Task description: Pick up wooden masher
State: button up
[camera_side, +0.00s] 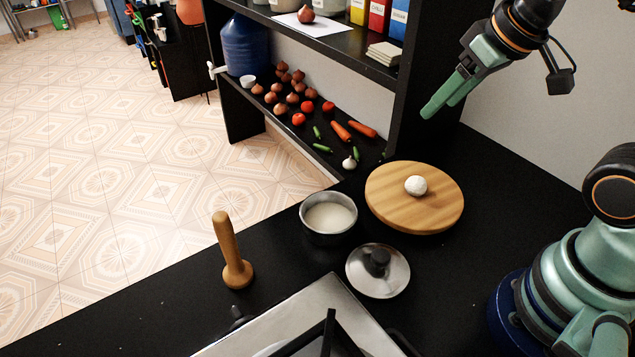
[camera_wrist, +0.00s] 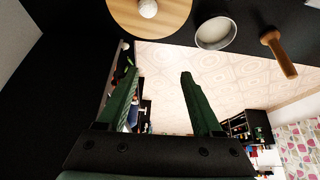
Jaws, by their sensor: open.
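The wooden masher (camera_side: 230,252) stands upright on the black counter at the lower left of the side view, its round base down and its handle up. It also shows at the upper right of the wrist view (camera_wrist: 279,53). My gripper (camera_side: 440,108) is high at the upper right of the side view, well away from the masher and above the counter. In the wrist view its two green fingers (camera_wrist: 158,72) are spread apart with nothing between them.
A metal pot with pale contents (camera_side: 329,217), a lid (camera_side: 378,271) and a round wooden board (camera_side: 390,215) with a white ball (camera_side: 415,186) stand right of the masher. A stove (camera_side: 300,325) lies in front. A black shelf (camera_side: 407,80) with vegetables rises behind.

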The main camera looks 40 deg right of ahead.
jog(key=w+a+r+n+g, duration=0.2)
jog(key=w+a+n, duration=0.3)
jog(key=a, duration=0.2)
jog(key=n+g, duration=0.4)
jog(key=n, duration=1)
send_near(229, 247)
jog(key=shift+w+d+r, duration=0.15)
jog(key=shift+w+r, duration=0.1)
jog(key=shift+f+n, duration=0.3)
jog(key=shift+f, duration=0.05)
notch_tip(229, 247, down, 5)
jog(key=shift+f, duration=0.1)
jog(key=shift+w+f, duration=0.1)
jog(key=shift+f, duration=1.45)
jog(key=shift+w+f, duration=0.15)
jog(key=shift+f, duration=1.45)
grip_shut()
